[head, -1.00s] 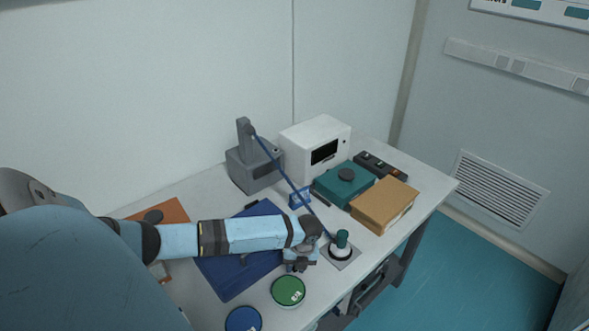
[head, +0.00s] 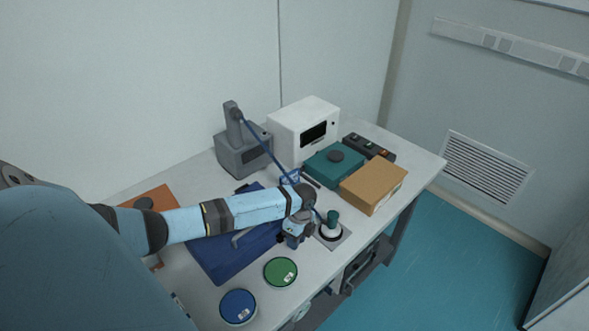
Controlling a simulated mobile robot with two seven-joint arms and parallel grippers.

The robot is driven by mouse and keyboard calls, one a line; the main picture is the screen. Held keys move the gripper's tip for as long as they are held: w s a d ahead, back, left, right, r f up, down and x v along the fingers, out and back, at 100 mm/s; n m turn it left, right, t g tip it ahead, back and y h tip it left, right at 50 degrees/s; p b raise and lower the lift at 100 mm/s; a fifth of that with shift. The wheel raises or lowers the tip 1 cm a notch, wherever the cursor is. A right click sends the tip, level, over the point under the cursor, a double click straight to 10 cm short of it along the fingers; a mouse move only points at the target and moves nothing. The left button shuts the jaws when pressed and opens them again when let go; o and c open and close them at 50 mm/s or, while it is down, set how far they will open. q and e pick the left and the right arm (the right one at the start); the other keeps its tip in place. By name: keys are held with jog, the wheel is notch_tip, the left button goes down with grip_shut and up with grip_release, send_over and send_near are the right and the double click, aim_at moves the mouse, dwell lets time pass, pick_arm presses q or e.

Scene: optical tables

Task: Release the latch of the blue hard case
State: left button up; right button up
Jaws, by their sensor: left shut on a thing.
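The blue hard case (head: 215,265) lies flat on the table under my left forearm, which covers much of its top. A grey handle (head: 242,237) shows on it beside the arm. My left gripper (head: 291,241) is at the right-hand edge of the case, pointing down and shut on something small. It appears to be the case's latch, but the gripper and wrist hide it, so its position cannot be told. My right gripper is not in view.
A green-capped bottle (head: 332,222) on a pad stands just right of the gripper. Green (head: 281,271) and blue (head: 239,306) round lids lie in front. A teal box (head: 330,170), brown box (head: 374,185), white instrument (head: 290,128) and grey stand (head: 240,155) stand behind.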

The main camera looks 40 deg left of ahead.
pick_arm(q)
jog(key=shift+w+a+n, duration=0.15)
jog(key=shift+w+n, duration=0.15)
jog(key=shift+n, duration=0.4)
jog(key=o, duration=0.9)
jog(key=shift+r, duration=0.1)
notch_tip(320, 180, up, 14)
jog(key=w+b, duration=0.2)
jog(key=shift+w+a+f, duration=0.25)
jog(key=shift+a, duration=0.1)
